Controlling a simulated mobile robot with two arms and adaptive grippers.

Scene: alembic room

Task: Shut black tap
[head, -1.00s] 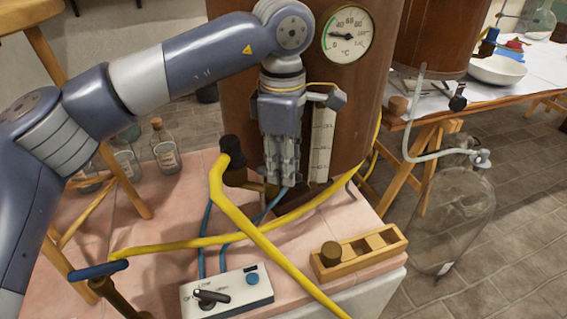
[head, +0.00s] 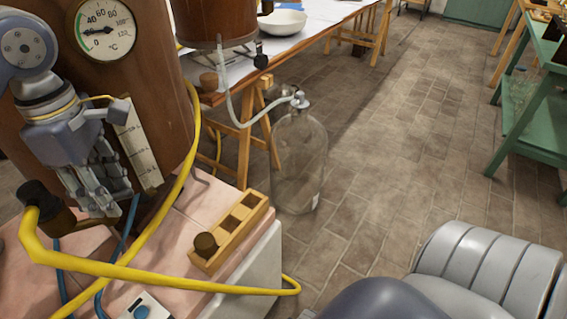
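A small black tap (head: 261,60) shows under the right-hand copper vessel (head: 213,20), above the edge of the white-covered table. Its open or shut position is too small to tell. My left gripper (head: 103,203) points down in front of the large copper vessel with the dial, beside the black fitting (head: 45,205) of the yellow hose. It is well to the left of the tap and apart from it. Its fingers overlap in this view, so I cannot tell their opening. My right gripper is out of view; only part of my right arm shows at the bottom right.
A glass demijohn (head: 298,160) stands on the floor, joined to a pale hose (head: 237,110). A yellow hose (head: 180,283) crosses the pink tiled bench. A wooden rack (head: 230,235) sits near the bench edge. The floor on the right is clear up to a green table (head: 540,110).

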